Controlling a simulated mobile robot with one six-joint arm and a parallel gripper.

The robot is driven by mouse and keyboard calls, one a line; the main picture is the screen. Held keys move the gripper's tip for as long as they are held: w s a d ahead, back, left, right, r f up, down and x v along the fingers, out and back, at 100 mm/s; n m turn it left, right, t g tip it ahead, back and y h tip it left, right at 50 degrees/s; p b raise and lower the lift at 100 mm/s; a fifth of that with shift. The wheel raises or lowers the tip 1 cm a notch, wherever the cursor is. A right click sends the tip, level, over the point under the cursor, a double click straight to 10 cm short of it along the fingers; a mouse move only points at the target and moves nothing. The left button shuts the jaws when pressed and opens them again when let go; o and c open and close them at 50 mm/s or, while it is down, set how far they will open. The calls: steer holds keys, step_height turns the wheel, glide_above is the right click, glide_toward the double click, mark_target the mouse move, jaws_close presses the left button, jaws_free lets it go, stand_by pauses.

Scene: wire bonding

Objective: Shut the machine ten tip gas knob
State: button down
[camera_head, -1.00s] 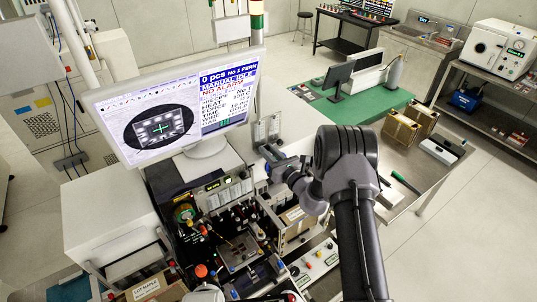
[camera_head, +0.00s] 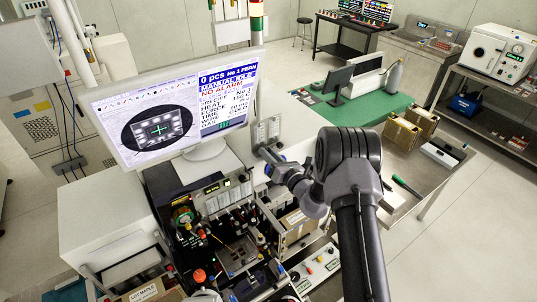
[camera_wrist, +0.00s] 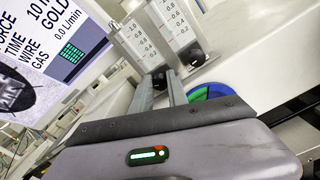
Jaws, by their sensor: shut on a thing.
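Two clear flowmeters with printed scales stand side by side in the wrist view, each with a black knob at its foot. The left flowmeter (camera_wrist: 138,38) has its knob (camera_wrist: 158,78) between the fingertips of my gripper (camera_wrist: 159,82), which is shut on it. The right flowmeter (camera_wrist: 172,22) has its knob (camera_wrist: 192,56) clear of the fingers. In the head view the flowmeters (camera_head: 266,129) stand just right of the monitor, with my gripper (camera_head: 264,152) at their foot. Which way the knob is turned cannot be told.
The monitor (camera_head: 170,112) stands close on the left; in the wrist view its screen (camera_wrist: 50,50) reads gas 0.0 l/min. A white housing (camera_wrist: 265,50) lies to the right of the knobs. Below are the bonding machine's stage (camera_head: 236,254) and several small parts.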

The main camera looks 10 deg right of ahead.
steer(key=c, duration=1.3)
jaws_free()
steer(key=b+v, duration=0.4)
steer(key=v, duration=1.3)
steer(key=shift+s, duration=0.2)
